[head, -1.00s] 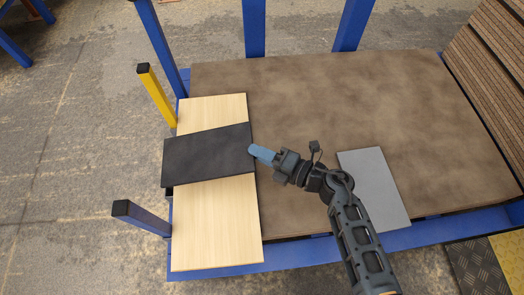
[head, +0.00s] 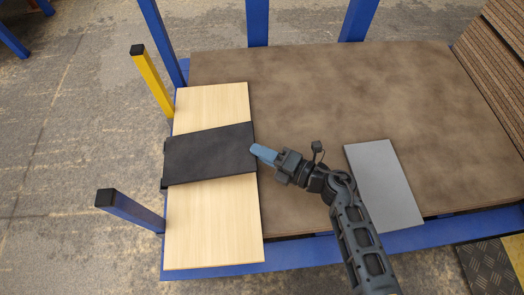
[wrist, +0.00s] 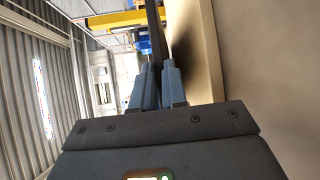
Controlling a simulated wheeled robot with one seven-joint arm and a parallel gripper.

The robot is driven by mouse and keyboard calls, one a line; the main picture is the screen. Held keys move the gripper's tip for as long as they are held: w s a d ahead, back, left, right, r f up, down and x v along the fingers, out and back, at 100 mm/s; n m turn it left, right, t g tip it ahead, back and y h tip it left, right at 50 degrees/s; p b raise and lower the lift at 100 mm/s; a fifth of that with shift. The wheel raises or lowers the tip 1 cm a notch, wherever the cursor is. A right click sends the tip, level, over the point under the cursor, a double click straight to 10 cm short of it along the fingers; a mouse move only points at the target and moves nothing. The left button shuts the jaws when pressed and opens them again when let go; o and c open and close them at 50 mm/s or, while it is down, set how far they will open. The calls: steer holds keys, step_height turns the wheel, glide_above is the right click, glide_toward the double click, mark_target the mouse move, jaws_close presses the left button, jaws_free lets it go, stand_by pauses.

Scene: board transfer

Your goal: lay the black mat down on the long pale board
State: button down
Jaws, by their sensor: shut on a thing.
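The black mat (head: 208,154) lies across the middle of the long pale board (head: 215,222) in the head view, slightly skewed to it. Its left edge reaches past the board's left side. My gripper (head: 254,150) is shut on the mat's right edge. In the wrist view my gripper (wrist: 158,72) shows both blue fingers closed about the thin dark mat (wrist: 152,30), seen edge-on. The pale board also shows in the wrist view (wrist: 222,55).
A brown table top (head: 330,100) on a blue frame bears the board at its left end. A grey panel (head: 384,183) lies to the right of my arm. Yellow (head: 152,80) and blue (head: 130,210) posts stand along the left edge. Brown stacked boards (head: 500,60) are at far right.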

steer(key=shift+f, duration=0.35)
stand_by(0.4)
steer(key=c, duration=1.1)
jaws_free()
steer(key=shift+o, duration=0.3)
steer(key=shift+r+p, duration=0.25)
steer(key=shift+p, duration=0.45)
steer(key=g+h+p, duration=0.1)
steer(key=p, duration=0.3)
steer(key=g+h+p, duration=0.1)
steer(key=h+p, duration=0.1)
steer(key=p, duration=0.3)
steer(key=h+p, duration=0.1)
steer(key=p, duration=0.4)
steer(key=shift+s+d+r+g+h, duration=0.1)
steer(key=shift+d+r+g+h, duration=0.1)
steer(key=shift+r+g+h, duration=0.15)
steer(key=g+h+p, duration=0.1)
steer(key=p, duration=0.4)
steer(key=shift+s+h+p, duration=0.1)
steer(key=shift+h+p, duration=0.25)
steer(key=shift+p, duration=0.05)
